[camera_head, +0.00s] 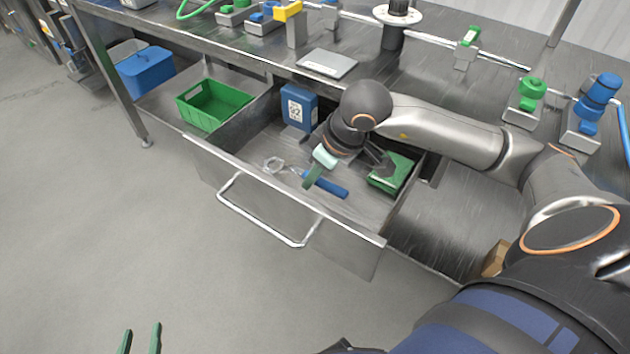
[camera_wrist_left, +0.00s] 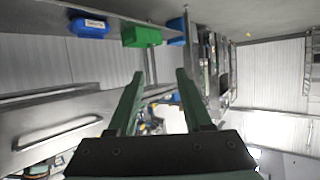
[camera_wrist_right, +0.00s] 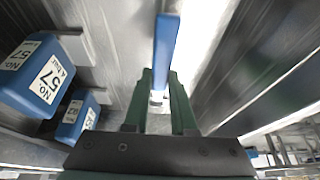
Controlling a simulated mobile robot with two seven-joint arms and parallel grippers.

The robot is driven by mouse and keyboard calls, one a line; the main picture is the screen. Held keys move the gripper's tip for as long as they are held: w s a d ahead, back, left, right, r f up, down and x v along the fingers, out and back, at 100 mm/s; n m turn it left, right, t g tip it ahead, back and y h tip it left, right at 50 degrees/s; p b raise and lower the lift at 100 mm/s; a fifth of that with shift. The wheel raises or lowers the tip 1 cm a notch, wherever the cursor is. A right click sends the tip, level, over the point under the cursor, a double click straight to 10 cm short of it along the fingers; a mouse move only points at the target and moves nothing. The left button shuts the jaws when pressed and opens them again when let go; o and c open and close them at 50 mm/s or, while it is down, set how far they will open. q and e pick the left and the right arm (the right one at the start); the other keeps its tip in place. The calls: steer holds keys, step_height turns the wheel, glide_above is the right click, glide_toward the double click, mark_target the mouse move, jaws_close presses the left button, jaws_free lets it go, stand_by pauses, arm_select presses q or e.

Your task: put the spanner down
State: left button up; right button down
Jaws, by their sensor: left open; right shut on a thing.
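The spanner shows as a blue handle (camera_head: 331,186) over the open drawer, and the same blue handle (camera_wrist_right: 165,50) runs between the fingers in the right wrist view. My right gripper (camera_head: 312,178) is shut on it, low inside the drawer. I cannot tell whether the spanner touches the drawer floor. My left gripper (camera_head: 140,338) is open and empty, low over the bare floor at the front left, and its spread green fingers (camera_wrist_left: 158,85) show in the left wrist view.
A green crate (camera_head: 189,114) and a blue bin (camera_head: 146,72) stand on the lower shelf. The drawer handle (camera_head: 262,232) sticks out in front.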

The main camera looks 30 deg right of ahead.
step_height(320, 180, down, 2)
steer(key=shift+f, duration=0.1)
arm_select(q)
steer(key=shift+w+r+t, duration=0.25)
steer(key=shift+r, duration=0.25)
steer(key=shift+w+r+t, duration=0.2)
steer(key=shift+r+t, duration=0.05)
steer(key=shift+r, duration=0.25)
steer(key=shift+w+r, duration=0.2)
steer(key=shift+r, duration=0.15)
arm_select(e)
steer(key=c, duration=0.7)
jaws_free()
steer(key=shift+c, duration=0.2)
arm_select(q)
steer(key=shift+w+r+m+t+h, duration=0.2)
steer(key=shift+r+m+t+h, duration=0.15)
steer(key=shift+r, duration=0.35)
